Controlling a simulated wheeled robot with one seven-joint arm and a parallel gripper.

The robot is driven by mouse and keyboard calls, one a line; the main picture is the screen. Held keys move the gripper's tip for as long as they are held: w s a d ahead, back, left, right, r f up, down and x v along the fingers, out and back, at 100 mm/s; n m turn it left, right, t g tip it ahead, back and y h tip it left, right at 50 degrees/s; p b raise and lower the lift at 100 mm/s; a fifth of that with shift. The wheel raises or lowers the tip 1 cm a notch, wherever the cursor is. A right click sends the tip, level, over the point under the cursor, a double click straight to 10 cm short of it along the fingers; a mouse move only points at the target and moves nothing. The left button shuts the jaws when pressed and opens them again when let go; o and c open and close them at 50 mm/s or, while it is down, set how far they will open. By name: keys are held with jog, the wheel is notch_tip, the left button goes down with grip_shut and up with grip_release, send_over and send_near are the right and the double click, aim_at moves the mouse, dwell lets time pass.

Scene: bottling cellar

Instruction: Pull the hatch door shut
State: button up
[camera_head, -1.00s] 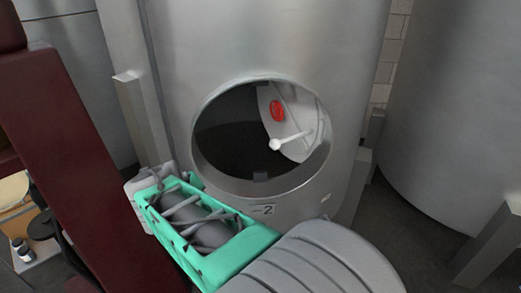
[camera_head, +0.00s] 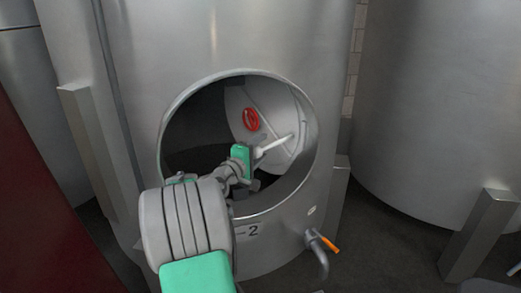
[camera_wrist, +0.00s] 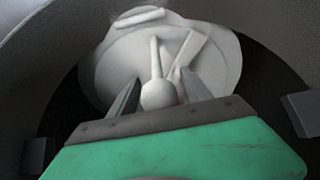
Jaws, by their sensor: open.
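The hatch door (camera_head: 281,108) is a pale round plate inside the tank, seen through the oval hatch opening (camera_head: 164,130). The door stands swung inward, away from the rim. My gripper (camera_head: 252,157) reaches into the opening at the handle's near end. In the wrist view, my gripper's two grey fingers (camera_wrist: 158,95) stand apart, with the round knob of the handle (camera_wrist: 158,94) between them. I cannot tell whether either finger touches it. The door (camera_wrist: 215,50) fills the view behind.
The steel tank (camera_head: 250,40) bears the number 2 below the hatch. A tap with an orange lever (camera_head: 330,244) sticks out low on its right. Another tank (camera_head: 440,100) stands to the right, with metal legs near the floor. Grey floor (camera_head: 385,235) lies between them.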

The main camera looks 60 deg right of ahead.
jog(key=shift+c, duration=0.6)
grip_shut()
dwell(0.3)
